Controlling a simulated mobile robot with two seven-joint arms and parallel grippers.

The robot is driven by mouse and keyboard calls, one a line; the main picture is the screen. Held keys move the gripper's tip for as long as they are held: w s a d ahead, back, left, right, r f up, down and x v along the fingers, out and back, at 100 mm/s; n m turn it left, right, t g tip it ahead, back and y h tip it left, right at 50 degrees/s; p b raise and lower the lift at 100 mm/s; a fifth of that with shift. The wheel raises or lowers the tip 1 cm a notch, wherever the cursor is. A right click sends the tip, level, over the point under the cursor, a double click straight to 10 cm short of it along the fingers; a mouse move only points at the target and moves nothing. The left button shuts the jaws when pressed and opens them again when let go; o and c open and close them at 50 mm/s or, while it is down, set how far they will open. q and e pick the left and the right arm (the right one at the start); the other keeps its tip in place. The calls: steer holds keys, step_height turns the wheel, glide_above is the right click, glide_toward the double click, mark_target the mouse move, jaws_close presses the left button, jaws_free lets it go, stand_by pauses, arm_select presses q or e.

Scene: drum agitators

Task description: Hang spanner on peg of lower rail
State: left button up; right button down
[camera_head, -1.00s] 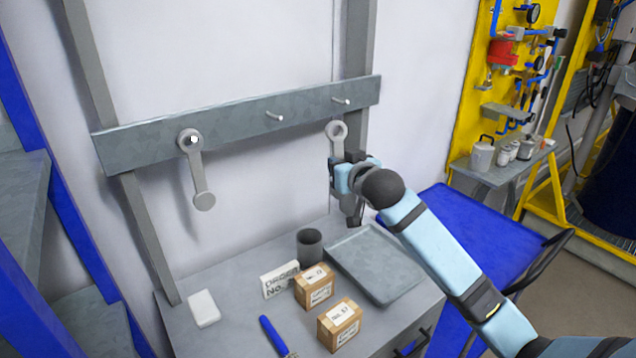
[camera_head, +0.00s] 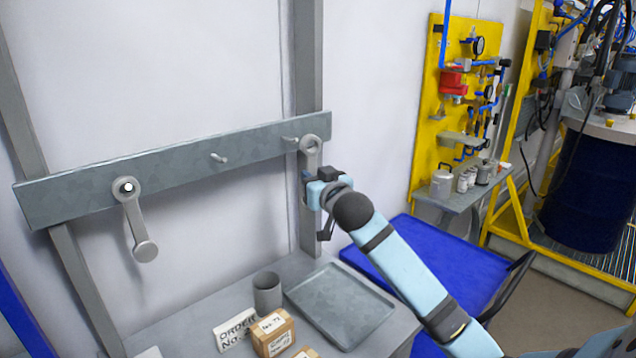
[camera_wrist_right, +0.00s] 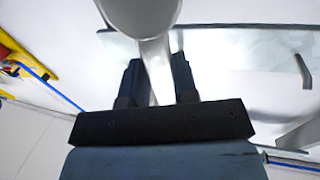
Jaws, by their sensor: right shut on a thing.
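My right gripper (camera_head: 312,190) is shut on a grey spanner, holding it upright with its ring end (camera_head: 310,143) up, at the right end of the grey rail (camera_head: 170,165). The right peg (camera_head: 290,139) shows just left of the ring; I cannot tell whether they touch, but the ring does not appear to be around it. In the right wrist view the spanner (camera_wrist_right: 157,65) runs up between the two fingers, its ring cut off by the top edge. Another spanner (camera_head: 136,222) hangs on the left peg. The middle peg (camera_head: 218,158) is bare. My left gripper is not in view.
Below the rail, a grey bench holds a tray (camera_head: 340,303), a dark cup (camera_head: 267,293), a lettered sign (camera_head: 235,328) and small boxes (camera_head: 272,333). A blue surface (camera_head: 425,260) lies at right. The wall around the rail is clear.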

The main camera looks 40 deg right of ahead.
steer(key=w+f+b, duration=0.1)
steer(key=w, duration=0.7)
steer(key=shift+a+b, duration=0.35)
stand_by(0.4)
steer(key=shift+w+f, duration=0.1)
stand_by(0.5)
steer(key=c, duration=0.8)
jaws_free()
